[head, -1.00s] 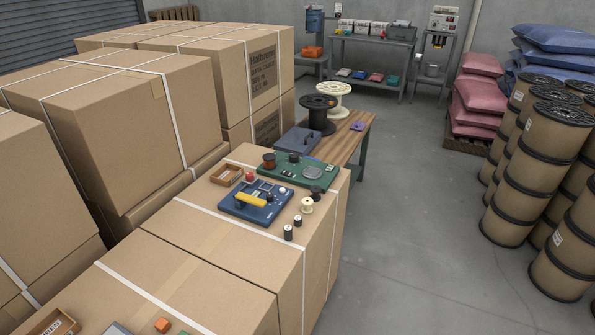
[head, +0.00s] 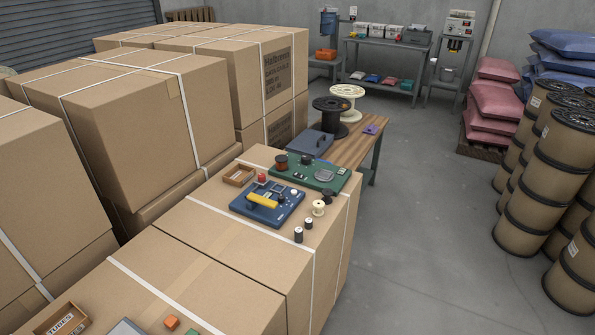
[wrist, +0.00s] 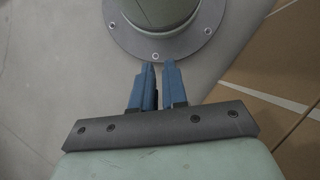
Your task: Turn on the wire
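A blue board (head: 262,217) lies on a strapped cardboard box in the head view. It carries a yellow bar (head: 262,201) and a white round knob (head: 294,192). A red knob (head: 262,178) stands near its back edge. A green board (head: 318,180) lies behind it with a copper-brown spool (head: 281,162), dark round parts and a grey disc. No wire can be made out clearly. My gripper (wrist: 158,66) shows only in the wrist view, its blue fingers slightly apart with nothing visible held. The boards are out of that view.
Small spools, including a cream one (head: 318,208), stand right of the blue board. A wooden tray (head: 239,175) is at its left. A wooden bench (head: 352,150) holds large spools. Stacked boxes fill the left; brown drums (head: 540,175) stand right. Grey floor between is clear.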

